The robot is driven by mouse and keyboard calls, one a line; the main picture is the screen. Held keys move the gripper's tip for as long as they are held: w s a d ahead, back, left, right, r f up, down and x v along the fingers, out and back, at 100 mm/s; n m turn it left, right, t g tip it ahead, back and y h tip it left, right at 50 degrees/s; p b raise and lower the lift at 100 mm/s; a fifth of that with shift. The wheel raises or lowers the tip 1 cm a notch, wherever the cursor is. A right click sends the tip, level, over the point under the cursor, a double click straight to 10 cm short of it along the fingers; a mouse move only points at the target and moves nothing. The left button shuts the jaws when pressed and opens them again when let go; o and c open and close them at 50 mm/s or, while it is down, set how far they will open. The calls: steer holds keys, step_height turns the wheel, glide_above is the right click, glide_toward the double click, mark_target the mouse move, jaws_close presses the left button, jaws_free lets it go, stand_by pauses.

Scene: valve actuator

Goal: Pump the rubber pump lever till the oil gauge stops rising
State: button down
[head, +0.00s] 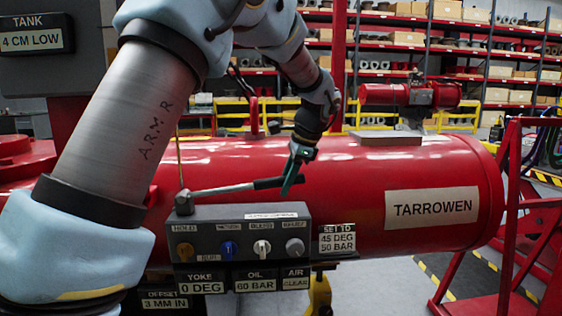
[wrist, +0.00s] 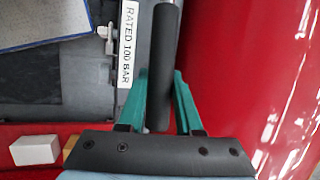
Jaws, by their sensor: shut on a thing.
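The pump lever is a silver bar (head: 225,189) with a black rubber grip (head: 270,183). It runs nearly level, rising slightly to the right, from a pivot (head: 183,203) at the left of the grey control box. My gripper (head: 293,175) has its green fingers at the right end of the grip. In the wrist view the black grip (wrist: 160,40) lies between the two green fingers of my gripper (wrist: 160,78), which is shut on it. The oil readout (head: 254,285) below the box shows 60 BAR.
The control box (head: 215,222) carries several knobs, and a sign (head: 337,240) beside it reads 45 DEG, 50 BAR. Yoke (head: 201,287) reads 0 DEG; air (head: 295,283) reads CLEAR. The tank sign (head: 31,40) reads 4 CM LOW. The red TARROWEN cylinder (head: 350,170) stands close behind the lever.

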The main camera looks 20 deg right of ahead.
steer(key=shift+f+y, duration=0.3)
steer(key=shift+f, duration=0.45)
steer(key=c, duration=0.6)
jaws_free()
steer(key=shift+r, duration=0.1)
steer(key=b+v, duration=0.1)
steer(key=v, duration=0.9)
steer(key=shift+s+r, duration=0.25)
steer(key=shift+r, duration=0.1)
